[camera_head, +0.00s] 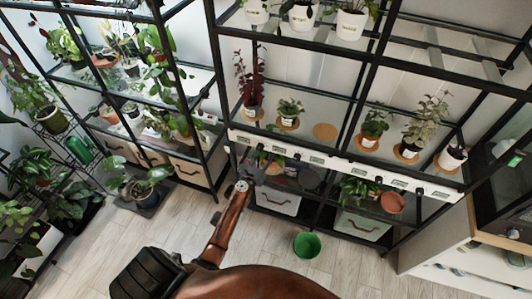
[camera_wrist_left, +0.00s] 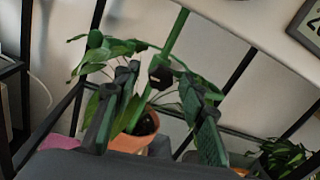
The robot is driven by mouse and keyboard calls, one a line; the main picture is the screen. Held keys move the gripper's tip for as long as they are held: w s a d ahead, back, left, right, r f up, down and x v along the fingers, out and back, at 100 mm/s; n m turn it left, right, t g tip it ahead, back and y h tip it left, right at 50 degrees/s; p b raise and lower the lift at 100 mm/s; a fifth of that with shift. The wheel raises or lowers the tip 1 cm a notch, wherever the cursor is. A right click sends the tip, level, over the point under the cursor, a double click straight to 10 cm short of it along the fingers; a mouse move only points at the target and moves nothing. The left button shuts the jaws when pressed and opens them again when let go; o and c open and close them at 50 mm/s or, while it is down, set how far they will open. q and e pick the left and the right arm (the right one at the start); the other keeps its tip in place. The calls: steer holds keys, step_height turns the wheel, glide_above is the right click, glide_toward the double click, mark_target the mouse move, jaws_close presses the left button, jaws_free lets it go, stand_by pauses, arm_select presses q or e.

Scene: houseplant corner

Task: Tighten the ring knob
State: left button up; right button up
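In the left wrist view a dark, rounded knob (camera_wrist_left: 160,72) sits on a tilted green stake (camera_wrist_left: 176,34) among the leaves of a plant. The plant stands in a terracotta pot (camera_wrist_left: 143,131). My left gripper (camera_wrist_left: 158,88) is open, one dark finger on each side of the stake, with the knob in the gap between the fingertips. I cannot tell whether the fingers touch it. In the head view my left gripper (camera_head: 262,163) reaches to the lower shelf below the white rail and partly hides the plant there. My right gripper is out of view.
A white rail (camera_head: 337,163) with labels and small dark knobs runs along the shelf front above the gripper. Black shelf posts stand close by. Potted plants fill the shelves above. A green pot (camera_head: 306,245) stands on the open wooden floor (camera_head: 248,250).

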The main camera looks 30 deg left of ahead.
arm_select(q)
steer(key=shift+c, duration=0.4)
jaws_close()
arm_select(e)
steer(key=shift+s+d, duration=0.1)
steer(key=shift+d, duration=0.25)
